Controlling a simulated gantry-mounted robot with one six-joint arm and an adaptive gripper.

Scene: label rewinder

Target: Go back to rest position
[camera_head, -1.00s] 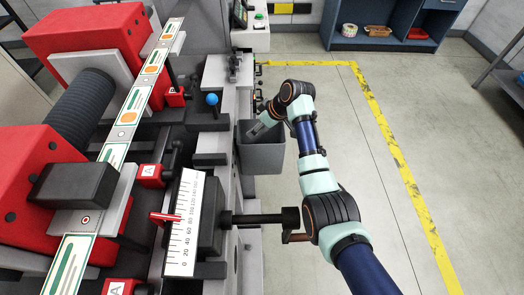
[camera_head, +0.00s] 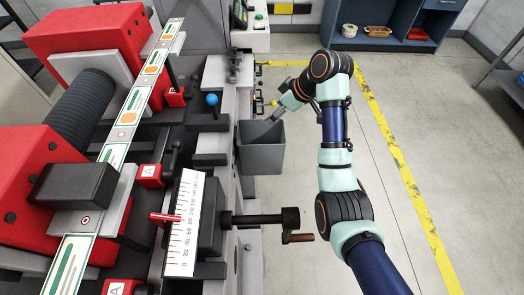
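My arm (camera_head: 333,140) reaches up along the right side of the machine and bends back at its far end. My gripper (camera_head: 270,122) points down and left at the grey bin (camera_head: 262,158) on the machine's side. Its tip is at or just above the bin's opening. The gripper is small and partly hidden, so I cannot tell whether its fingers are open or shut, and I see nothing clearly held in it.
The label rewinder (camera_head: 82,110), with red blocks and a label strip, fills the left. A crank handle (camera_head: 299,238) sticks out toward my arm. A blue cabinet (camera_head: 385,38) stands at the back. The floor (camera_head: 430,130) right of the yellow line is free.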

